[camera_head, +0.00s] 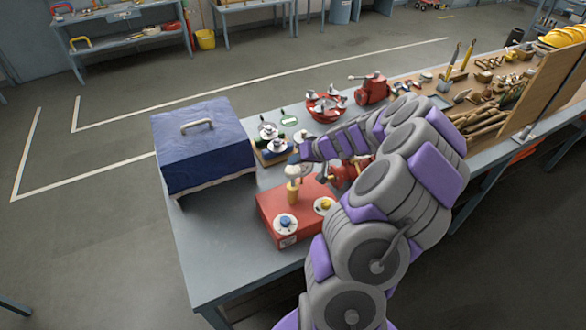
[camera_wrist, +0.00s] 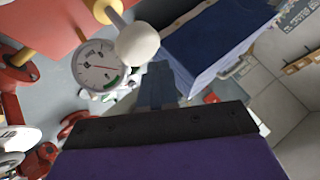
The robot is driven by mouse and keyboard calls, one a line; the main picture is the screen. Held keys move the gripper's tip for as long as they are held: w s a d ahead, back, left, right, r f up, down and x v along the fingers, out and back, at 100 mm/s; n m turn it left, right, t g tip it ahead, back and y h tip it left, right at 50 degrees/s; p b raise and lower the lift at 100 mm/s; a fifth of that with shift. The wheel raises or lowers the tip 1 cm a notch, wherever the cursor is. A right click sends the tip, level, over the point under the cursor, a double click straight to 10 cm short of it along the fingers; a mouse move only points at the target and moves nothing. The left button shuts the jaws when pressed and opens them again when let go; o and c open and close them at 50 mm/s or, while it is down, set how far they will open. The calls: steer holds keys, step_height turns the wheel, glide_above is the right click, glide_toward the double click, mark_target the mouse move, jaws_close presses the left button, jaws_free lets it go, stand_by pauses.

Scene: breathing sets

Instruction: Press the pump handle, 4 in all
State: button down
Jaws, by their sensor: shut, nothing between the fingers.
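The pump is a red box (camera_head: 280,212) on the near part of the bench. Its handle (camera_head: 293,183) is a yellow upright post topped by a pale round knob. The knob (camera_wrist: 138,44) looks large in the wrist view, with the yellow post running to the red box (camera_wrist: 45,22) at top left. My gripper (camera_head: 296,157) is shut and empty, close by the knob's upper side in the head view. Its dark fingers (camera_wrist: 158,78) show just below the knob in the wrist view; I cannot tell whether they touch it.
A blue covered box with a handle (camera_head: 203,145) stands left of the pump. A round gauge with a red needle (camera_wrist: 98,66) shows beside the knob in the wrist view. Front left bench is clear.

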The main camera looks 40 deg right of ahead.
mark_target(297, 170)
steer(key=shift+f+b, duration=0.35)
steer(key=shift+b, duration=0.35)
stand_by(0.5)
steer(key=shift+s+a+f+b, duration=0.1)
steer(key=shift+f+b, duration=1.85)
steer(key=shift+f, duration=0.2)
stand_by(1.7)
steer(key=shift+r, duration=0.1)
steer(key=shift+r+p, duration=0.65)
steer(key=shift+r, duration=1.85)
steer(key=shift+r+p, duration=0.5)
steer(key=shift+r, duration=2)
